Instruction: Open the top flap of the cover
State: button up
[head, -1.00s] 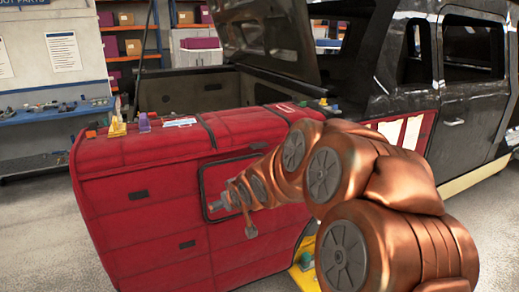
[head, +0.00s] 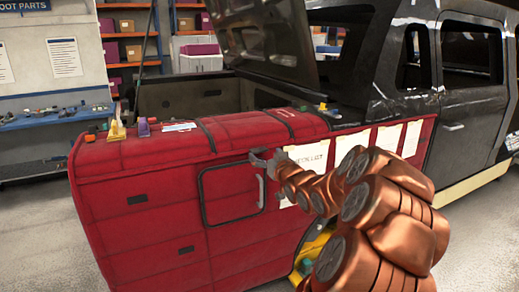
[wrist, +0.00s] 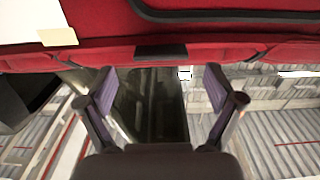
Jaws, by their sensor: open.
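The red padded cover (head: 130,225) hangs over the vehicle's side and curves over its top edge. A black-edged rectangular flap (head: 228,192) is on its front face and looks closed. A pale upright strip (head: 261,190) shows at its right edge; I cannot tell whether it is a handle. My gripper (head: 262,158) is at the flap's upper right corner, and contact is unclear. In the wrist view my gripper (wrist: 160,88) is open, its purple-padded fingers apart with nothing held between them. The cover (wrist: 100,52) and part of the black edging (wrist: 230,17) lie beyond the fingertips.
White sheets (head: 308,156) sit on the cover right of the gripper. Small coloured items, including a yellow one (head: 116,130), stand on the cover's top. A raised dark panel (head: 262,42) rises behind. Floor at left front (head: 40,240) is clear.

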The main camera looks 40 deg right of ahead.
aim_at(256, 145)
jog(key=shift+p+x, duration=0.65)
jog(key=shift+x, duration=1.8)
jog(key=shift+a+r, duration=0.1)
jog(key=shift+r, duration=0.05)
jog(key=c, duration=1.6)
jog(key=shift+r, duration=0.15)
jog(key=shift+c, duration=0.4)
